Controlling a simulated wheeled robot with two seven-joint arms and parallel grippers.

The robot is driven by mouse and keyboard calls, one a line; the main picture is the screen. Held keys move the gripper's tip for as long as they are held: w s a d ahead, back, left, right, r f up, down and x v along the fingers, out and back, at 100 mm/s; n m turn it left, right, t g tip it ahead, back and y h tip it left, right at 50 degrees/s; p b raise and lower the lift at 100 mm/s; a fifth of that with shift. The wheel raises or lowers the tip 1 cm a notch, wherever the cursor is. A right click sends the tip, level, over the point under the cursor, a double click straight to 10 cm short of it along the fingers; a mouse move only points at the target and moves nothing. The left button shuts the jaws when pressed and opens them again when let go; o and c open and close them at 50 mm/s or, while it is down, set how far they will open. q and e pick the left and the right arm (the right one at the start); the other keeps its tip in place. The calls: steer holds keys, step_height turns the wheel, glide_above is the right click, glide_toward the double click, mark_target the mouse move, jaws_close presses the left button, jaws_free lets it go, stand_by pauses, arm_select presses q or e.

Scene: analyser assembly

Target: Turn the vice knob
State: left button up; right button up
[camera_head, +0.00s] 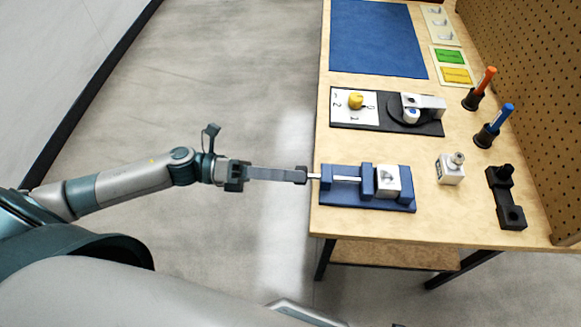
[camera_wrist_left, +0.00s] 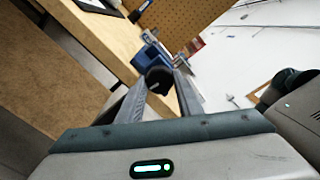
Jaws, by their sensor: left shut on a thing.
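The blue vice (camera_head: 342,200) sits at the front left edge of the wooden table, with a white block (camera_head: 391,184) in it at its right end. A metal screw rod runs left from the vice to a dark knob (camera_head: 301,175) just off the table edge. My left gripper (camera_head: 299,175) reaches in from the left with its fingers around the knob. In the left wrist view the round black knob (camera_wrist_left: 158,78) lies between the two grey fingertips, and the blue vice (camera_wrist_left: 152,56) shows behind it. The gripper is shut on the knob. My right gripper is not in view.
On the wooden table (camera_head: 430,222) a white metal-topped block (camera_head: 450,169) and a black bracket (camera_head: 506,200) stand right of the vice. A black panel with a yellow knob (camera_head: 355,101) lies behind it. Orange (camera_head: 485,82) and blue (camera_head: 501,118) handled tools stand near the pegboard (camera_head: 520,70).

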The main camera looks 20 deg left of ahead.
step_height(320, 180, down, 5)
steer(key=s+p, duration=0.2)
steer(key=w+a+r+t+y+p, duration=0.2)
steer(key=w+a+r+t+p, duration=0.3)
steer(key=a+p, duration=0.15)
arm_select(q)
steer(key=shift+r+n+p, duration=0.1)
steer(key=shift+n+p, duration=2.45)
steer(key=shift+n, duration=9.25)
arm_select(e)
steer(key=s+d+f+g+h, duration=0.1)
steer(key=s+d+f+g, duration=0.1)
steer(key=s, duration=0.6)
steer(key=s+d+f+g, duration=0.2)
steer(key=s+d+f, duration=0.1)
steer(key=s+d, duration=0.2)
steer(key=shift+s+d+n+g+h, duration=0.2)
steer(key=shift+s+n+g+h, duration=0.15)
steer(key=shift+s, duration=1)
arm_select(q)
steer(key=o, duration=1)
steer(key=shift+o, duration=0.2)
steer(key=shift+a, duration=0.15)
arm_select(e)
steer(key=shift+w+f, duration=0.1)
